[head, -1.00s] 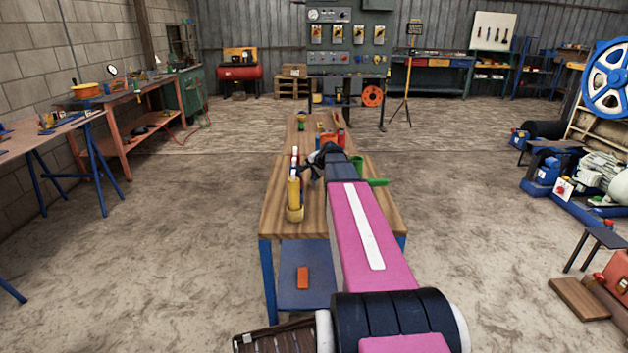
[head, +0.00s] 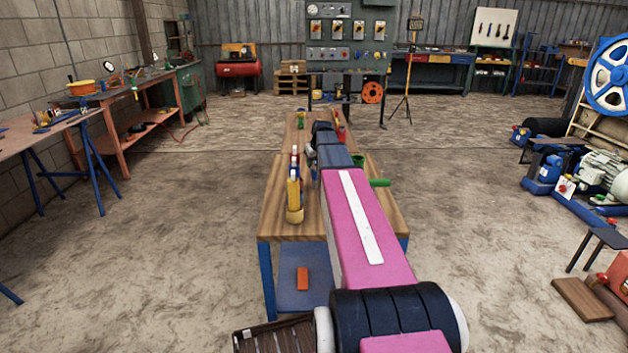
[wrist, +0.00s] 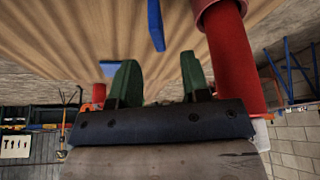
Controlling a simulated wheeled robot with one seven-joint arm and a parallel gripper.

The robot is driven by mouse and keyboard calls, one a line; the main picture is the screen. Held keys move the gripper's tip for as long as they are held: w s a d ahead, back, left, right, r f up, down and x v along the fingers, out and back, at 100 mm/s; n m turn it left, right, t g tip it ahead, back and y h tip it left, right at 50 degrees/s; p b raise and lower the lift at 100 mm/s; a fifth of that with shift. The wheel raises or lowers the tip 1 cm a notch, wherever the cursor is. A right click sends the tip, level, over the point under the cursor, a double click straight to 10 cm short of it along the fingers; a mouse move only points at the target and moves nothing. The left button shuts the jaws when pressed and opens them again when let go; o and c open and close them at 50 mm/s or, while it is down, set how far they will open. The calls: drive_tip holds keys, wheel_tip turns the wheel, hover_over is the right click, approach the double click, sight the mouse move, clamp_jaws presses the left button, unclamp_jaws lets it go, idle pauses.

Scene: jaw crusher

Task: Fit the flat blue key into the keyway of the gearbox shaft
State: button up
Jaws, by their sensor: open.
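In the wrist view my gripper (wrist: 159,72) has its two green fingers apart, with nothing between them. A narrow blue bar (wrist: 155,24) shows beyond the fingers against the wooden tabletop, clear of both. A lighter blue flat piece (wrist: 111,70) shows beside the left finger, which partly hides it. I cannot tell which of these blue pieces is the key. A red cylinder (wrist: 236,62) with a wider red collar stands to the right of the right finger. I cannot make out the gearbox shaft or its keyway. In the head view my own arm hides the fingers.
The wooden bench (head: 277,216) lies ahead under my arm. A yellow bottle-like object (head: 294,196) stands on it left of my arm, and a green part (head: 378,182) sticks out on the right. A red object (head: 339,127) is at the far end.

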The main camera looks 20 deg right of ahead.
sight(313, 178)
drive_tip(key=shift+x, duration=1.1)
drive_tip(key=shift+s+f+x, duration=0.1)
drive_tip(key=shift+s+x, duration=0.05)
drive_tip(key=shift+x, duration=0.75)
drive_tip(key=shift+s+f+x, duration=0.1)
drive_tip(key=shift+s+x, duration=0.1)
drive_tip(key=shift+x, duration=0.7)
drive_tip(key=shift+s+x, duration=0.15)
drive_tip(key=shift+x, duration=0.7)
drive_tip(key=shift+d, duration=0.1)
clamp_jaws()
